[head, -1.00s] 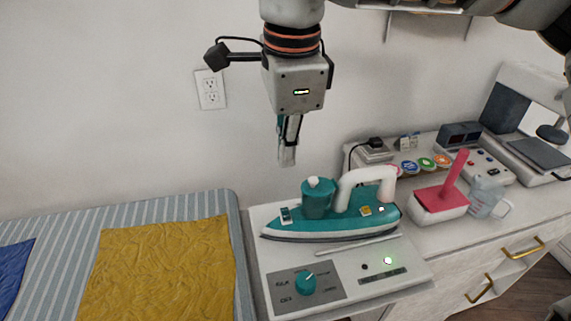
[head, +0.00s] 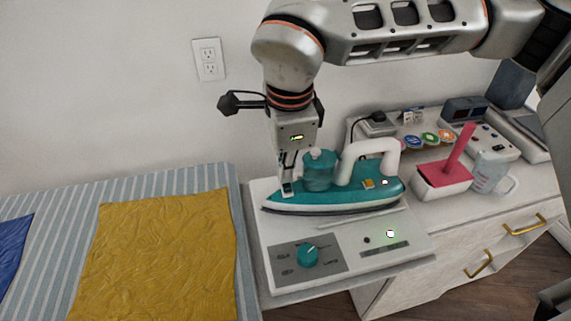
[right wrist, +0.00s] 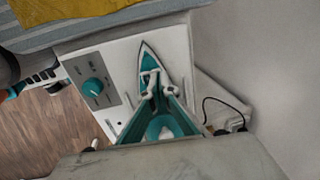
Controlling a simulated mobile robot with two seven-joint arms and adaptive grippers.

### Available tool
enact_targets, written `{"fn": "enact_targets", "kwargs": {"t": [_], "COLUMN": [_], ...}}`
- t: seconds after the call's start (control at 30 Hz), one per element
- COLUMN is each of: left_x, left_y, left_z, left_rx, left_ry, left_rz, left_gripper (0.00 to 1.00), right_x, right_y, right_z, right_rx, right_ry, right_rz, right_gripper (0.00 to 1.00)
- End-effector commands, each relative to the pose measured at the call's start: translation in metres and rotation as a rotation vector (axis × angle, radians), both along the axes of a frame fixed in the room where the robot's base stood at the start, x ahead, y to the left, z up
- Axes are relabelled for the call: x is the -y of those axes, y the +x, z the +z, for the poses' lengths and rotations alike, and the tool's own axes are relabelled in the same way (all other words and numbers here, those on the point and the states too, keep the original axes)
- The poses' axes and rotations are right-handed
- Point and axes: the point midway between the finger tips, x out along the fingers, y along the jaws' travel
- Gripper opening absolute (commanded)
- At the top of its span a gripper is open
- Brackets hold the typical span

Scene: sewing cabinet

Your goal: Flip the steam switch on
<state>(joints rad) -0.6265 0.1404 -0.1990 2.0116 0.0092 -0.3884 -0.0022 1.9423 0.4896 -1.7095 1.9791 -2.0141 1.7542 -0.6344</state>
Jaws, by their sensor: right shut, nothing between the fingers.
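The teal iron (head: 335,199) with a white handle (head: 375,150) lies on the white station (head: 350,275). Its round teal tank (head: 319,172) stands near the nose. My right gripper (head: 287,190) points down at the nose end, beside the tank, its fingers shut and empty. The fingertips hide the spot where a small switch showed earlier; contact cannot be told. In the right wrist view the fingertips (right wrist: 157,88) are over the iron's nose part (right wrist: 149,55).
A teal dial (head: 307,255) and a small lit lamp (head: 390,233) are on the station's front panel. A striped board with a yellow cloth (head: 160,260) is at the left. A red-handled tool in a white tray (head: 440,190) and a measuring jug (head: 490,175) are at the right.

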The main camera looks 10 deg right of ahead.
Motion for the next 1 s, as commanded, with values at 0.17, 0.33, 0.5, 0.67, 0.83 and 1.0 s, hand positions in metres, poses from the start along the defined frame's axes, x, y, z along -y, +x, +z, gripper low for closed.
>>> {"fn": "enact_targets", "kwargs": {"t": [0.17,0.33,0.5,0.67,0.83,1.0], "left_x": [0.000,0.001,0.003,0.003,0.003,0.003], "left_y": [0.000,0.002,-0.004,-0.008,-0.007,-0.003], "left_z": [0.000,0.008,0.004,0.001,0.004,0.010], "left_rx": [0.000,0.006,-0.004,-0.014,-0.010,-0.002], "left_ry": [0.000,-0.004,-0.010,-0.008,-0.008,-0.007], "left_rz": [0.000,0.000,-0.001,-0.002,-0.002,-0.002], "left_gripper": [0.42,0.42,0.42,0.42,0.42,0.42], "right_x": [0.000,0.000,0.000,0.000,0.000,0.000], "right_y": [0.000,0.002,0.002,0.001,-0.004,-0.011], "right_z": [0.000,-0.003,-0.006,-0.006,-0.004,-0.002], "right_rx": [-0.001,-0.061,-0.088,-0.088,-0.087,-0.087], "right_ry": [0.000,-0.002,-0.002,-0.002,-0.002,-0.002], "right_rz": [0.000,-0.004,0.000,0.000,0.001,0.001], "right_gripper": [0.00,0.00,0.00,0.00,0.00,0.00]}}
